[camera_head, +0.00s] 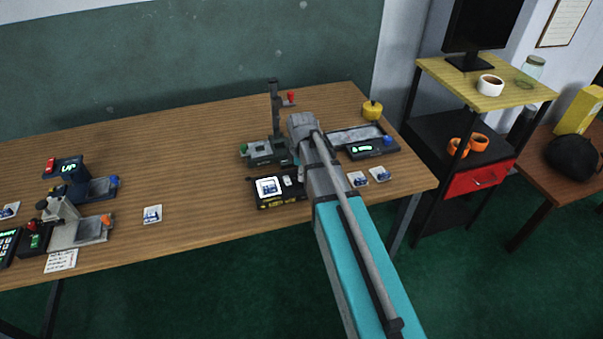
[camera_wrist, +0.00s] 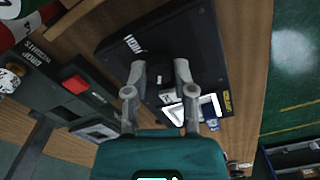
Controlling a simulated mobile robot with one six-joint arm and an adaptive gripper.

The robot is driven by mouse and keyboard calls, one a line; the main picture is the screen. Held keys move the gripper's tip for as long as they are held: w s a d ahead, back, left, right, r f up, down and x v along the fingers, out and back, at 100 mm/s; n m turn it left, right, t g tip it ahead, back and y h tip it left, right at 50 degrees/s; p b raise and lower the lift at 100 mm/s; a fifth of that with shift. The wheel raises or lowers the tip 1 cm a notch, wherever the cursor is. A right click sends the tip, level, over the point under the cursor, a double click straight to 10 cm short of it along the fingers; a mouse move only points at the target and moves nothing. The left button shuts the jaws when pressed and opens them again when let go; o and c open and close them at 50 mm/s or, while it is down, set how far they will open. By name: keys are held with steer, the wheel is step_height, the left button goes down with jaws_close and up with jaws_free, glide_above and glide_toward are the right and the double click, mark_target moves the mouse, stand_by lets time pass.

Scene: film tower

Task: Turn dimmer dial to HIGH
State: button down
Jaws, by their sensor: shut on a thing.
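The black box (camera_wrist: 205,55) lies below my gripper in the wrist view, with a white label near its far left corner that seems to read HIGH. A bright white panel (camera_wrist: 203,108) sits on it. The same black box (camera_head: 272,204) with yellow marks is on the wooden table in the head view, partly beside my arm. My gripper (camera_wrist: 160,69) has its two fingers over the box, a little apart, closed on the small dimmer dial.
A tray unit (camera_head: 357,139) with a green display is to the right. Small slides (camera_head: 379,174) lie near the table's right edge. The table between the box and the left-hand devices (camera_head: 78,222) is mostly clear.

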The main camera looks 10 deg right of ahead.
steer(key=m, duration=1.1)
steer(key=shift+m, duration=0.3)
steer(key=m, duration=0.6)
steer(key=shift+s, duration=0.1)
steer(key=m, duration=0.6)
steer(key=shift+c, duration=2.2)
jaws_free()
